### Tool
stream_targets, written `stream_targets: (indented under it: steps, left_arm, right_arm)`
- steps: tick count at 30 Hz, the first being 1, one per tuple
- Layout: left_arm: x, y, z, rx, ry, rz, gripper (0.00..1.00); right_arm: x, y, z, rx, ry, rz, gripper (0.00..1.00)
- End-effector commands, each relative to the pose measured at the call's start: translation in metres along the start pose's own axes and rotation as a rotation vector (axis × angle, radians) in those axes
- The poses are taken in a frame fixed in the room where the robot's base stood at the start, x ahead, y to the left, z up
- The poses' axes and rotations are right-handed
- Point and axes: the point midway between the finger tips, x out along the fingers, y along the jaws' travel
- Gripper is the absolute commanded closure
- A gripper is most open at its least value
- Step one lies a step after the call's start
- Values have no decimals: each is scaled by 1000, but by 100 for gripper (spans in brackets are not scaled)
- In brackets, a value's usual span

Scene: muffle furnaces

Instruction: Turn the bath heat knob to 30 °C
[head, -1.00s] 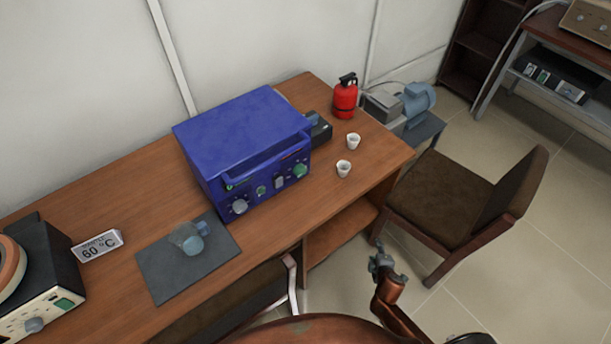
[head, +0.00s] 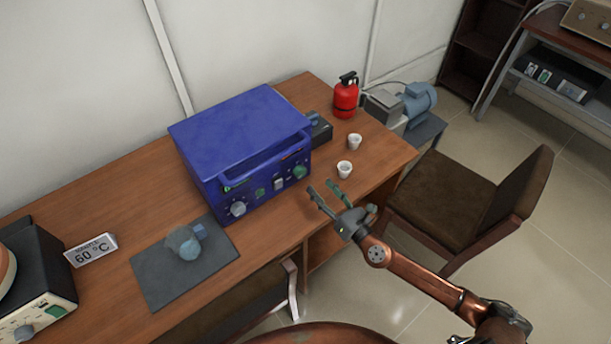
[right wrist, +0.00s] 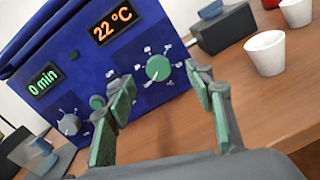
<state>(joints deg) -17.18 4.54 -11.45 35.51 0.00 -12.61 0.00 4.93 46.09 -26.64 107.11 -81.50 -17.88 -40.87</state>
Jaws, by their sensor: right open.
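The blue bath box (head: 240,140) stands on the wooden bench. In the right wrist view its front (right wrist: 110,80) carries a display reading 22 °C (right wrist: 111,23) and one reading 0 min (right wrist: 42,82). A green knob (right wrist: 158,68), ringed by small white marks, sits below the 22 °C display; it also shows in the head view (head: 300,172). I cannot read its setting. My right gripper (head: 320,186) is open and empty in front of the box's right end. In the right wrist view the knob shows between the fingers, which appear apart from it. My left gripper is not in view.
A grey knob (right wrist: 69,125) is at the box's left. Two white cups (head: 344,169) stand to its right, near a red extinguisher (head: 346,96). A glass vessel (head: 182,243) sits on a dark mat (head: 150,285), beside a 60 °C sign (head: 90,250). A chair (head: 455,200) stands at the right.

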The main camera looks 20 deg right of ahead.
Motion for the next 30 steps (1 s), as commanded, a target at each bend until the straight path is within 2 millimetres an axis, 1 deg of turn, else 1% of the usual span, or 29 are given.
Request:
stream_targets:
  steps: [1,4,8,15,18,22,30]
  left_arm:
    - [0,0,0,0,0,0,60]
    - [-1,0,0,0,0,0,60]
    - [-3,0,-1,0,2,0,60]
    - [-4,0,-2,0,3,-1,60]
    - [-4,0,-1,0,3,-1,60]
    - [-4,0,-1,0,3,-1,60]
    - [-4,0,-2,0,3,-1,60]
  right_arm:
    - [4,2,-5,-60,19,22,51]
    - [11,4,-10,-113,37,43,51]
    - [28,6,-10,-117,37,45,51]
    - [65,7,-12,-113,37,43,51]
    - [75,7,-13,-113,38,43,51]
    - [82,7,-14,-112,39,43,51]
    - [83,7,-14,-111,39,42,51]
